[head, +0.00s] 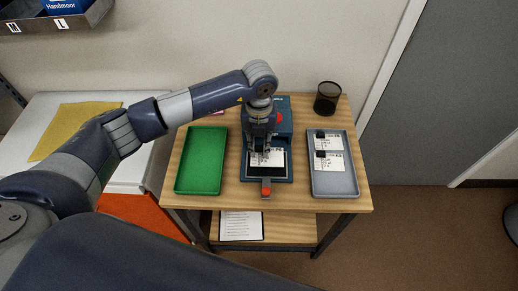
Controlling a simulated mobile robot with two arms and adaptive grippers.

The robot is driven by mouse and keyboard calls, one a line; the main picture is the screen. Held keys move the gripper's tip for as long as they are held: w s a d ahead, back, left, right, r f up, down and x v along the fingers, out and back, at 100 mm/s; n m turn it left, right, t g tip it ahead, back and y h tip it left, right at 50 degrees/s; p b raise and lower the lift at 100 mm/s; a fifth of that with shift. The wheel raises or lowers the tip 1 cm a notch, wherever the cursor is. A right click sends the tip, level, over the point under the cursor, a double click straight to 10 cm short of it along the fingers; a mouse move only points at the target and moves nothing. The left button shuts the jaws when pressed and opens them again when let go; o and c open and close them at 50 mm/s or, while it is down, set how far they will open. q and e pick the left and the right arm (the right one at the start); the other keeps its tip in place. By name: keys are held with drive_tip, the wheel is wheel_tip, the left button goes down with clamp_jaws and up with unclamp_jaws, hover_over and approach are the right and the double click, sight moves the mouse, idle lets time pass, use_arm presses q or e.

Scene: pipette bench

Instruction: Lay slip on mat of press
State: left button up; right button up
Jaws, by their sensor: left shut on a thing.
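The press (284,143) is a blue-teal device in the middle of the wooden table, with a red round part and a red-tipped lever at its front. Its dark mat (265,171) shows at the front of the press. A white printed slip (274,158) is at the back part of the mat, under my left gripper (261,152). My left gripper points down and is shut on the slip. I cannot tell whether the slip touches the mat. My right gripper is out of view.
A green tray (201,188) is empty left of the press. A grey tray (335,190) to the right holds two white slips with black clips (329,143). A black mesh cup (327,98) stands at the back right. A paper lies on the lower shelf (290,229).

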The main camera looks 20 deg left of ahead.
sight(259, 148)
use_arm(q)
wheel_tip(259, 148, down, 3)
drive_tip(key=shift+s+r+p, duration=0.1)
drive_tip(key=shift+p, duration=0.6)
drive_tip(key=shift+f, duration=0.3)
drive_tip(key=shift+f, duration=0.15)
drive_tip(key=shift+f, duration=0.15)
drive_tip(key=o, duration=0.8)
